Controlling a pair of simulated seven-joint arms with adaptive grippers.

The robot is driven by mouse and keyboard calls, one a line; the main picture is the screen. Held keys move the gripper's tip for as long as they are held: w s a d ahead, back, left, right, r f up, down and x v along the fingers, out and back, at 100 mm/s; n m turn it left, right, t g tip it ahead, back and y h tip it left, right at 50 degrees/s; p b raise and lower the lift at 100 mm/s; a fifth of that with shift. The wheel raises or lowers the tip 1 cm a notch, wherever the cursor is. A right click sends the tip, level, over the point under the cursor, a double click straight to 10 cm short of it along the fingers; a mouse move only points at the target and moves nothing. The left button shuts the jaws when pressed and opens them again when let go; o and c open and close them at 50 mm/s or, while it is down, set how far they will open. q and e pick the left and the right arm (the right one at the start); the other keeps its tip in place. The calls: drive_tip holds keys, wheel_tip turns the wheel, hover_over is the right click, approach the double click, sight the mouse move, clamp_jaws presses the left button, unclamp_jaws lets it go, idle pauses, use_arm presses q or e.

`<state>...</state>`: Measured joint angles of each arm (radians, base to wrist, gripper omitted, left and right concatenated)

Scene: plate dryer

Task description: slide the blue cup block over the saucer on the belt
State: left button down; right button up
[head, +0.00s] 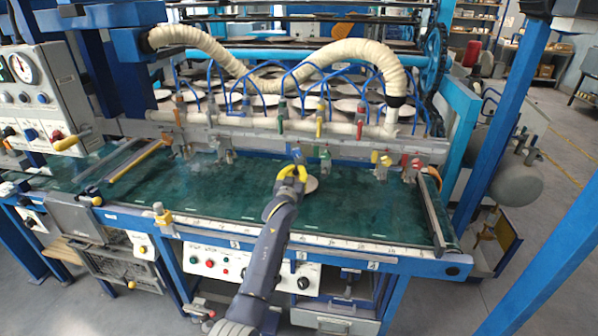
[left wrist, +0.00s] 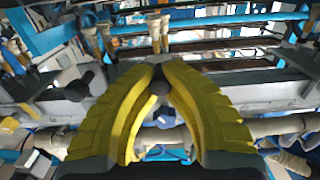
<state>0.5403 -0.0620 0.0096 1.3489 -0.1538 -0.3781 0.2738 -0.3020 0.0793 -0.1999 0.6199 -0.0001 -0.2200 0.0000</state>
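My left gripper (head: 292,170) is at the front of the rail above the belt. Its yellow fingers close together around a small dark round knob (left wrist: 160,86) in the left wrist view. I cannot tell for certain which block that knob belongs to. On the green belt (head: 380,215), a pale saucer edge (head: 311,184) shows right of the gripper. A greyish disc (head: 270,211) shows left of my forearm, partly hidden by it. My right gripper is not in view.
The rail (head: 350,147) carries other blocks, with yellow (head: 374,157) and red (head: 416,163) parts at right. A ribbed cream hose (head: 325,58) arches above it. Plates stand in rows behind. A ruler strip edges the belt's front. The belt's right part is clear.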

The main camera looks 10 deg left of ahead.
use_arm(q)
drive_tip(key=shift+r, duration=0.4)
drive_tip(key=c, duration=1.9)
unclamp_jaws()
drive_tip(key=o, duration=0.7)
drive_tip(key=shift+f, duration=0.25)
drive_tip(key=shift+c, duration=0.2)
drive_tip(key=s, duration=1.2)
drive_tip(key=shift+d, duration=0.35)
